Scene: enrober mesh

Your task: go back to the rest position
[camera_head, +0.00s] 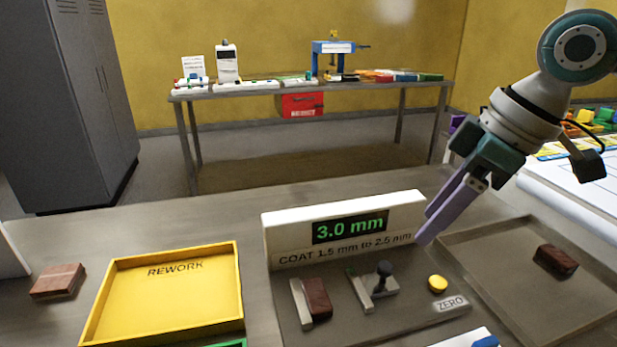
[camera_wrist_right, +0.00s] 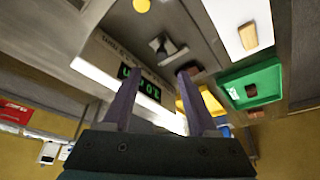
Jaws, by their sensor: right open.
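My right gripper (camera_head: 428,236) hangs above the bench, at the right end of the thickness gauge (camera_head: 343,220). Its two purple fingers are apart and empty, as the right wrist view (camera_wrist_right: 158,78) shows. The gauge display (camera_head: 349,229) reads 3.0 mm, above the words "COAT 1.5 mm to 2.5 mm". A brown block (camera_head: 317,298) sits against the gauge's left pale jaw. The yellow button (camera_head: 437,284) marked ZERO is to the right of the black-knobbed slider (camera_head: 383,271). My left gripper is out of view.
The yellow REWORK tray (camera_head: 240,285) looks empty. A brown block (camera_head: 57,281) lies left of it. A grey tray (camera_head: 490,290) at right holds another brown block (camera_head: 556,261). A green tray (camera_wrist_right: 232,83) shows in the wrist view. A back table (camera_head: 300,90) stands beyond open floor.

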